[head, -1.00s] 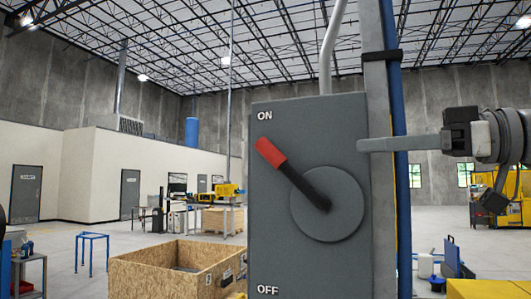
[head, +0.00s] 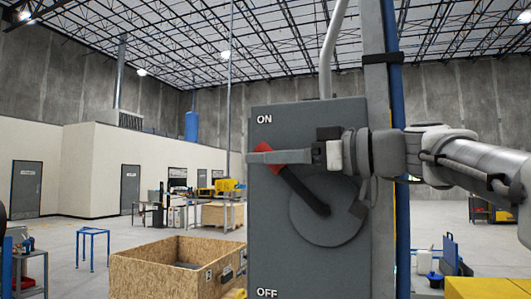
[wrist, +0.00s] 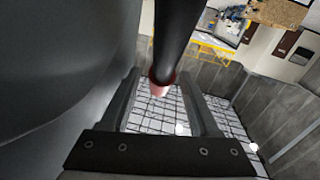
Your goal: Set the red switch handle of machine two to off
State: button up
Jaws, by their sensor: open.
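The switch box (head: 285,235) is a grey box with ON lettered at the top and OFF at the bottom. Its handle, a black lever (head: 300,190) with a red grip (head: 262,148), points up and left toward ON from a round grey disc (head: 335,215). My gripper (head: 258,157) reaches in from the right, across the front of the box, with its fingers at the red grip and partly hiding it. In the wrist view the jaws are open, and the red end (wrist: 162,82) of the black lever shows between the two fingers. I cannot tell whether they touch.
A blue post (head: 396,80) and a grey conduit (head: 328,50) run up behind the box. A wooden crate (head: 150,277) stands on the floor at left, with a blue stand (head: 93,235) beyond it. A yellow surface (head: 470,290) lies at lower right.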

jog(key=shift+a, duration=0.2)
jog(key=shift+c, duration=0.2)
grip_shut()
dwell(1.2)
